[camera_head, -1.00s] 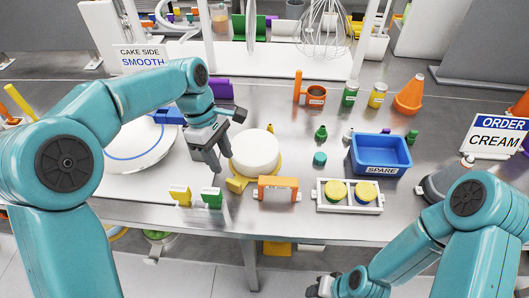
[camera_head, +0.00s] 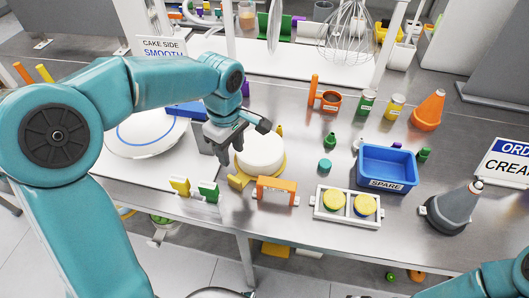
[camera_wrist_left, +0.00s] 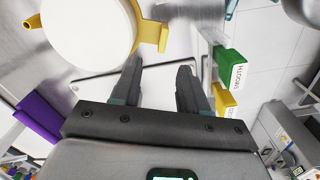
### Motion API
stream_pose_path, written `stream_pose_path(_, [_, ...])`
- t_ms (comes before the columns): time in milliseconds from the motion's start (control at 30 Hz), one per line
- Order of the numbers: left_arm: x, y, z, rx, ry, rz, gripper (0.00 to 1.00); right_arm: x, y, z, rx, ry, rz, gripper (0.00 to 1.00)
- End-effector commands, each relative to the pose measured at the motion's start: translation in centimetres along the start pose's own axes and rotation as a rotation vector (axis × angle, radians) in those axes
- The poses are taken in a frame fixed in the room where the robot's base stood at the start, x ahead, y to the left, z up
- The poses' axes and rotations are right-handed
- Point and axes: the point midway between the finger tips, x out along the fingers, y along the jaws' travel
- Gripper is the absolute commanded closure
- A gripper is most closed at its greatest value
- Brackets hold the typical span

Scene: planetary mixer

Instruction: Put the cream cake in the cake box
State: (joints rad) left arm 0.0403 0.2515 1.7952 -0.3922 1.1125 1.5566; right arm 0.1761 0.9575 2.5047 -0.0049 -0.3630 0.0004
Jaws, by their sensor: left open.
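The white cream cake (camera_head: 259,149) sits on a yellow base with a handle tab (camera_head: 239,181) on the steel table. In the left wrist view the cake (camera_wrist_left: 85,30) is at upper left, and its yellow tab (camera_wrist_left: 153,36) lies just beyond the fingertips. My left gripper (camera_head: 225,152) is at the cake's left edge, above the tab. In the wrist view its two fingers (camera_wrist_left: 160,68) are apart with nothing between them. My right gripper is out of view; only part of that arm shows at bottom right. I cannot make out a cake box for certain.
A blue SPARE tray (camera_head: 387,167), an orange stand (camera_head: 275,190) and a white rack (camera_head: 347,221) with yellow-topped pieces are to the right. Green and yellow tags (camera_head: 208,191) stand near the front edge. A white turntable (camera_head: 140,139) is at left, a grey cone (camera_head: 455,208) at right.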

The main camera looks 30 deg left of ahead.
Motion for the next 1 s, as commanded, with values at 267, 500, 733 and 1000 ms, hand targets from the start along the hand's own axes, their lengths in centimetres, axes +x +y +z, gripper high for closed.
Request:
stream_pose_path(267, [5.4, 0.0, 0.1, 0.001, 0.000, -0.004, 0.56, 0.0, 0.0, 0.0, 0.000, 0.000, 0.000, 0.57])
stream_pose_path(500, [7.5, 0.0, 0.5, 0.003, -0.002, -0.005, 0.56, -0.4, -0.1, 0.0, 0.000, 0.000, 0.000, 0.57])
stream_pose_path(733, [10.9, -0.1, 0.8, 0.004, -0.002, -0.003, 0.56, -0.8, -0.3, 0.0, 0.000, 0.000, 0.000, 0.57])
stream_pose_path(1000, [11.3, -0.1, 0.7, 0.004, -0.001, 0.000, 0.56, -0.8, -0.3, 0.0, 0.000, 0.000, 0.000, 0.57])
